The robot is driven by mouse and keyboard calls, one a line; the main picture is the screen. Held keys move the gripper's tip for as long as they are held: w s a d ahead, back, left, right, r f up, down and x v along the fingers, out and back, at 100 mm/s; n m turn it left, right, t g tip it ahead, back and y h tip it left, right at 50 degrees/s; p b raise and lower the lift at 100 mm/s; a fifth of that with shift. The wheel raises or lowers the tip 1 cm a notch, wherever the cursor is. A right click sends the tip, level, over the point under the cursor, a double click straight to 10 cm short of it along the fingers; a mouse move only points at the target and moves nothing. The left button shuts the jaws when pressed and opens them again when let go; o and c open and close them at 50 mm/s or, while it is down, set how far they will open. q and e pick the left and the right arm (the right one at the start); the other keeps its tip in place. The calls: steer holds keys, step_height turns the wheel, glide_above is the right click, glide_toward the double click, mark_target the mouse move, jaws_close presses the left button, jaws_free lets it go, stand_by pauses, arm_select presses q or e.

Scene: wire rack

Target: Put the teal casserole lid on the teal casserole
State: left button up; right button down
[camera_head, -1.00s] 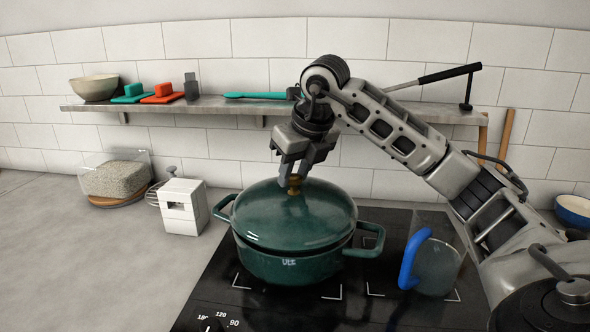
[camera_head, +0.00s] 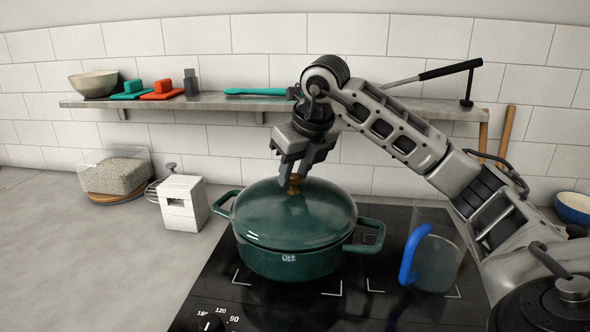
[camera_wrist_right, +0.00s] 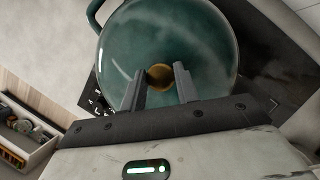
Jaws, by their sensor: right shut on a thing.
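The teal casserole (camera_head: 292,263) stands on the black hob, with a side handle at left and right. The domed teal casserole lid (camera_head: 270,212) covers its top and looks level, close against the rim. I cannot tell if its far edge is fully seated. My right gripper (camera_head: 294,176) reaches down from above and is shut on the lid's brass knob (camera_head: 295,187). In the right wrist view the fingers stand on either side of the knob (camera_wrist_right: 160,77), over the lid (camera_wrist_right: 195,40). My left gripper is not in view.
A clear jug (camera_head: 437,263) with a blue handle stands right of the casserole. A white device (camera_head: 183,203) and a clear grain container (camera_head: 115,176) are at left. A shelf (camera_head: 330,107) runs behind the arm. The left counter front is clear.

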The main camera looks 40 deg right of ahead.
steer(key=shift+r, duration=0.1)
stand_by(0.3)
steer(key=shift+f, duration=0.4)
stand_by(0.7)
steer(key=c, duration=1)
jaws_free()
steer(key=shift+o, duration=0.5)
steer(key=shift+f, duration=0.15)
steer(key=shift+o, duration=1.3)
